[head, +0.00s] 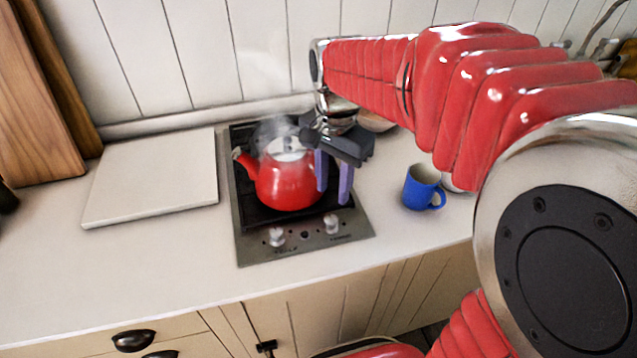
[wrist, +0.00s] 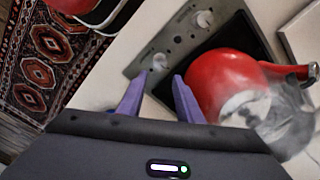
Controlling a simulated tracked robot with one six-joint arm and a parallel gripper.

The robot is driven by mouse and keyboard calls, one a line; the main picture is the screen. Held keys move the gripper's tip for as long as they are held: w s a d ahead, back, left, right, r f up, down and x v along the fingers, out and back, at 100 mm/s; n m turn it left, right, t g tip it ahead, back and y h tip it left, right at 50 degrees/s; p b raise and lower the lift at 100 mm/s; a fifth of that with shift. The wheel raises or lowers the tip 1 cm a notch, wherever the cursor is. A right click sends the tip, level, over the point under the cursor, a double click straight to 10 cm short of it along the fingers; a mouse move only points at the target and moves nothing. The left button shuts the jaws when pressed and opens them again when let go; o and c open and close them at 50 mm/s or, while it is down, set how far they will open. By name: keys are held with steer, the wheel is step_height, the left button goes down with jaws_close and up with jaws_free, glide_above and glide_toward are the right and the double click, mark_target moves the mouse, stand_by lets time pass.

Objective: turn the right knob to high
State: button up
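The right knob (head: 331,223) is a small pale knob on the front strip of the steel hob (head: 255,250). It also shows in the wrist view (wrist: 159,62), just beyond my fingertips. The left knob (head: 277,236) sits to its left and appears farther off in the wrist view (wrist: 205,18). Which way the right knob points is too small to tell. My gripper (head: 333,193) has two purple fingers, apart with nothing between them. It hangs above the hob's right side, behind the right knob. In the wrist view, the gripper (wrist: 158,78) points toward that knob.
A steaming red kettle (head: 290,182) stands on the hob, close beside my fingers. A blue mug (head: 421,188) stands right of the hob. A pale board (head: 155,178) lies on the counter to the left. The counter in front is clear.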

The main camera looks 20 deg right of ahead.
mark_target(331, 218)
step_height(331, 218, down, 9)
steer(key=shift+f, duration=0.1)
stand_by(0.3)
steer(key=c, duration=0.8)
